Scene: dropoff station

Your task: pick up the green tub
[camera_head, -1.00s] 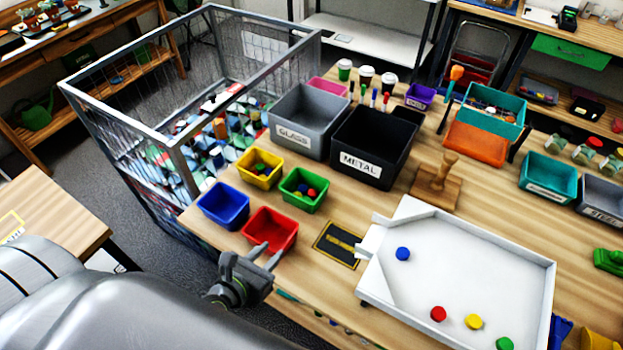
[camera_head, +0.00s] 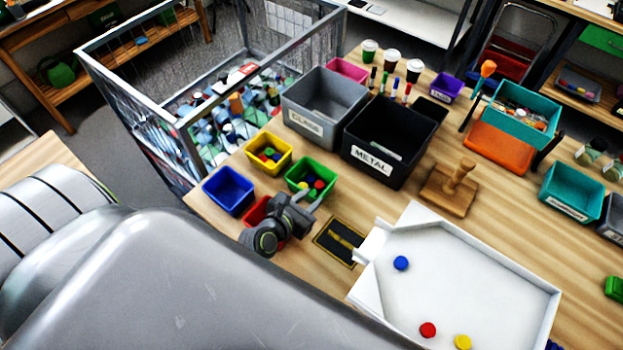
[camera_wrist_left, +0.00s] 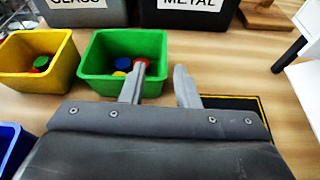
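The green tub (camera_head: 299,187) stands on the wooden table in front of the black METAL bin, with several coloured discs inside. In the left wrist view the green tub (camera_wrist_left: 95,62) is just ahead of my fingers. My left gripper (camera_head: 307,202) is open, its fingers apart with nothing between them. It is at the tub's near right side in the head view. In the wrist view the left finger overlaps the tub's front right corner and the right finger is beyond its right side. Whether a finger touches the tub I cannot tell. My right gripper is not in view.
A yellow tub (camera_head: 262,162) and a blue tub (camera_head: 229,194) stand left of the green one. A red tub (camera_head: 256,212) is partly hidden by my left gripper. The GLASS bin (camera_head: 311,130) and METAL bin (camera_head: 372,168) stand behind. A white tray (camera_head: 480,262) lies to the right.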

